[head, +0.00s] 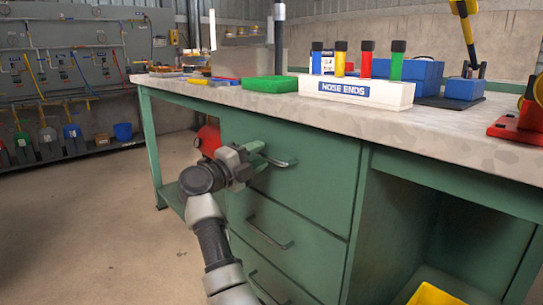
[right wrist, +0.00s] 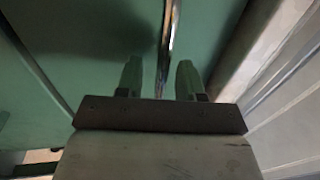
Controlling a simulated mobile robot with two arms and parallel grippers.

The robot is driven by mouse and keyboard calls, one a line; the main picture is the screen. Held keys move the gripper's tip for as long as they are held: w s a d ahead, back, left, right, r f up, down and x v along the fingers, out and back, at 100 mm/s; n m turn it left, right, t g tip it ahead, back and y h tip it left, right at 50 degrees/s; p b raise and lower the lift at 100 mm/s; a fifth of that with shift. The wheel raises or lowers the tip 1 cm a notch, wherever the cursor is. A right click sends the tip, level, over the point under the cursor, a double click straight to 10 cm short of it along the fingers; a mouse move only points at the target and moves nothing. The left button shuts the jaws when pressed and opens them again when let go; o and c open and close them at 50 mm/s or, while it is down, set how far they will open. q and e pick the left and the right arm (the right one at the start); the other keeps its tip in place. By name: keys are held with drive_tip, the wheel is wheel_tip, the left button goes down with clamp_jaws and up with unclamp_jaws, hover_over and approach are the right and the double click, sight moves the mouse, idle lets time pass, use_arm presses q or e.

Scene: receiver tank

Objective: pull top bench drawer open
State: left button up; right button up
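The green top bench drawer (head: 322,175) is in the middle of the head view, its front looking flush with the bench. Its metal bar handle (head: 285,164) is near the drawer's left part. My right gripper (head: 262,160) is at the handle's left end in the head view. In the right wrist view, my right gripper (right wrist: 160,78) is open, with the handle (right wrist: 166,45) running between its two green fingers. Gaps show on both sides, and I cannot see contact. My left gripper is not in view.
Two lower drawers with handles (head: 268,236) sit below. The bench top (head: 250,97) holds a green block (head: 270,88), a white NOSE ENDS rack (head: 356,92) and blue cases. A yellow bin (head: 432,295) is at lower right. The floor (head: 90,220) at left is clear.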

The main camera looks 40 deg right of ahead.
drive_tip(key=shift+d+r, duration=0.1)
drive_tip(key=shift+d, duration=0.35)
clamp_jaws()
